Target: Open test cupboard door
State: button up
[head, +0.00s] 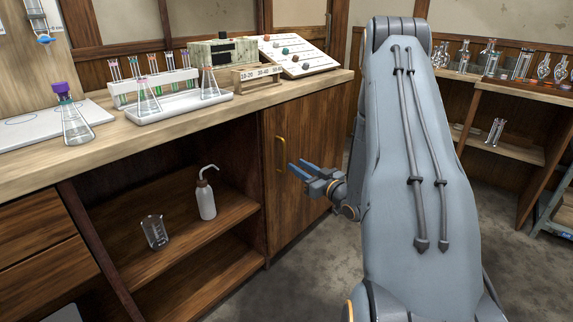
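The cupboard door (302,150) is a brown wooden panel under the right part of the bench. It looks shut. Its brass bar handle (280,153) stands upright near the door's left edge. My gripper (298,170) is in front of the door, just right of and slightly below the handle in the picture. Its two blue fingers point left, toward the handle, with a gap between them and nothing held. The fingers seem apart from the handle, but the exact distance is hard to tell. My arm covers the area right of the door.
Left of the door, an open shelf (235,207) holds a wash bottle (206,195) and a glass beaker (154,231). On the bench top (125,137) stand flasks, a test tube rack (155,82) and a sloped board (300,55). The floor (290,285) before the door is clear.

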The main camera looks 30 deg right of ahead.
jog(key=w+a+b, duration=0.1)
jog(key=w, duration=0.6)
jog(key=shift+a, duration=0.1)
grip_shut()
